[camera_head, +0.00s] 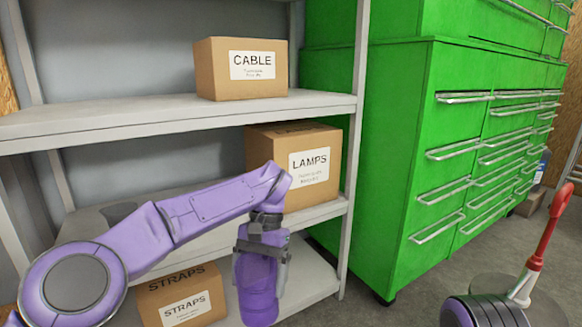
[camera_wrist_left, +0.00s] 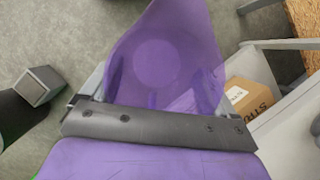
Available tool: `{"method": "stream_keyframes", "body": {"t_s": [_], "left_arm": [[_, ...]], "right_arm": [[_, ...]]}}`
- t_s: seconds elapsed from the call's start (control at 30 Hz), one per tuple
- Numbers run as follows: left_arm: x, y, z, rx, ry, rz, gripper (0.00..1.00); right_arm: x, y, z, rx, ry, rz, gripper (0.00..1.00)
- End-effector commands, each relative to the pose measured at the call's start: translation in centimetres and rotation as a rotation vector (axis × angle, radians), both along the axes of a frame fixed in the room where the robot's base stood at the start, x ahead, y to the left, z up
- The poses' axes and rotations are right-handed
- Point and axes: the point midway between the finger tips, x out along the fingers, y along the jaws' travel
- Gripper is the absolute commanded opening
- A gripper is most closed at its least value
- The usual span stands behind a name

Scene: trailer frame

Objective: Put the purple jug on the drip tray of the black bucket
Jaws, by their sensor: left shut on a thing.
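The purple jug (camera_head: 257,290) hangs below my left gripper (camera_head: 262,222) in the head view, in front of the shelf rack. Its translucent purple body (camera_wrist_left: 165,50) also fills the upper middle of the left wrist view. My left gripper is shut on the jug, with the dark jaw bar across its near side. I cannot make out the black bucket or its drip tray for certain. My right gripper is not in view.
A metal shelf rack (camera_head: 180,116) holds a CABLE box (camera_head: 241,84), a LAMPS box (camera_head: 262,150) and a STRAPS box (camera_head: 181,298). A green drawer cabinet (camera_head: 392,150) stands to the right. A red handle (camera_head: 549,228) rises at lower right. Grey floor (camera_head: 420,275) shows before the cabinet.

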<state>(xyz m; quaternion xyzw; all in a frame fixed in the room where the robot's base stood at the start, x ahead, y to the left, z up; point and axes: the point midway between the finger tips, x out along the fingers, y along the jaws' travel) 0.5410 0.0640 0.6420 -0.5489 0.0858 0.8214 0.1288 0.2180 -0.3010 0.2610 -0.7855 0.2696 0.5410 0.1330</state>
Motion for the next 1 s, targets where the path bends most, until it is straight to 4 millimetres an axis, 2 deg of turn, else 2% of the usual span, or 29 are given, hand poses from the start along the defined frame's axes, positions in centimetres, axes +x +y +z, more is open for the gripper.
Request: {"method": "stream_keyframes", "body": {"t_s": [0.13,0.3,0.57,0.77,0.87,1.0], "left_arm": [[0.6,0.4,-0.6,-0.001,0.002,0.044,0.57],[1.1,2.2,0.8,-0.002,0.002,0.089,0.57],[1.7,4.0,3.6,-0.002,0.002,0.130,0.57],[2.1,5.8,7.0,-0.002,0.002,0.169,0.57],[2.3,7.1,9.7,-0.003,0.002,0.195,0.57],[2.4,9.2,13.9,-0.002,0.002,0.235,0.57]], "right_arm": [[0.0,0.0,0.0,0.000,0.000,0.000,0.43],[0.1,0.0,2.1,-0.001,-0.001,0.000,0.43],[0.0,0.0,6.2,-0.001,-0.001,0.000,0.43],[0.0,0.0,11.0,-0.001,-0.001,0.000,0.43],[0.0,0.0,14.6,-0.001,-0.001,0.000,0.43],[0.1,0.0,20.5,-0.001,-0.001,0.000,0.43]]}}
